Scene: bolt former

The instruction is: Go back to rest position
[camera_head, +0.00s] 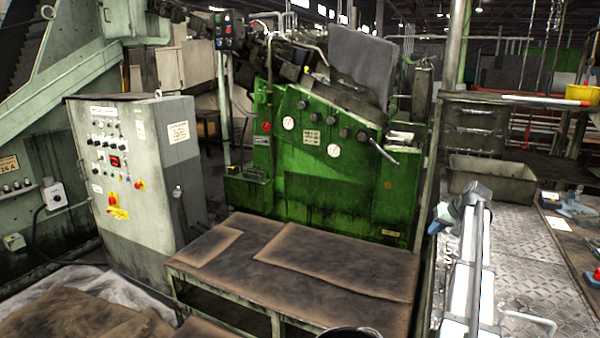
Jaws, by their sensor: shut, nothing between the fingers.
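The green bolt former (335,165) stands in the middle of the head camera view, with gauges, knobs and a lever on its front. My gripper's fingers do not show in this view. A grey and white jointed shape with a small blue part rises at the right and looks like part of my arm. I cannot make out any jaws on it, and nothing is seen held.
A grey control cabinet (130,170) stands at the left. A low table with brown stained sheets (335,262) is in front of the machine. At the right are a metal bin (492,182), a tread-plate surface (535,260) and a workbench with tools (575,235).

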